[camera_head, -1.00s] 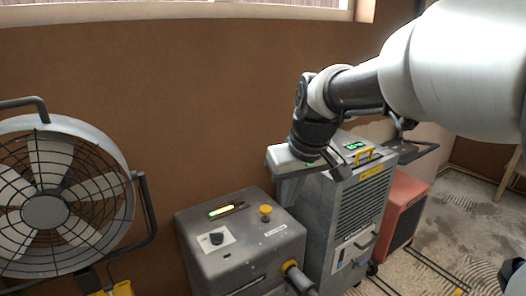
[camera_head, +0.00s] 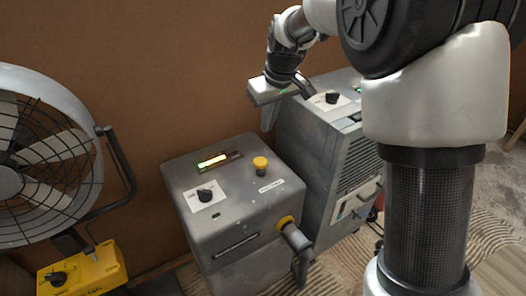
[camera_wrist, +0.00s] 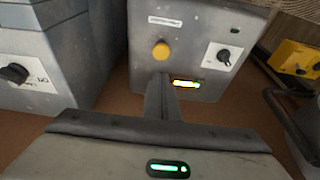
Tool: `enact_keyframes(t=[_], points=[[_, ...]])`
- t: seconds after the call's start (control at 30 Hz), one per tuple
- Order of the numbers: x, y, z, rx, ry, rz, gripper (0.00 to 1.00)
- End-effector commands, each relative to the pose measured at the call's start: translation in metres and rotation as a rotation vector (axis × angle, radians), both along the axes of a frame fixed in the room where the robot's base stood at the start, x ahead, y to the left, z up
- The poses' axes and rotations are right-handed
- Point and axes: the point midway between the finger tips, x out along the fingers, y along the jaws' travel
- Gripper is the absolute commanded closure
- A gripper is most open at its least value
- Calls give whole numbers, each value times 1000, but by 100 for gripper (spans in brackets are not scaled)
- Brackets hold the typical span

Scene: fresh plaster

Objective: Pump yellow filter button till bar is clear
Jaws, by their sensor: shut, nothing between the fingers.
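The yellow button (camera_head: 261,164) is a round knob on top of the grey filter machine (camera_head: 225,237). It also shows in the wrist view (camera_wrist: 161,50). The lit bar (camera_head: 213,161) glows whitish yellow in a dark slot left of the button; in the wrist view the bar (camera_wrist: 187,84) shows yellow with some orange-red. My gripper (camera_head: 307,94) is shut and empty, up and to the right of the button and apart from it. In the wrist view my closed fingers (camera_wrist: 161,78) point toward the machine, just below the button in the picture.
A black dial (camera_head: 205,194) sits on the same top. A taller grey unit (camera_head: 322,150) stands close on the right, behind my gripper. A fan (camera_head: 40,160) and a yellow box (camera_head: 82,268) are on the left. A hose fitting (camera_head: 290,228) juts from the machine's front.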

Motion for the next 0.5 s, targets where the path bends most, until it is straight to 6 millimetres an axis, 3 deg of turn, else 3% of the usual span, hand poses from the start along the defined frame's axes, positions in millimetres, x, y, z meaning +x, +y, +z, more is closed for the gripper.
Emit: enact_keyframes(t=[0.23, 0.5], points=[[3, 3, -19, -1, 3, 0, 100], [16, 11, -75, -1, 4, -1, 100]])
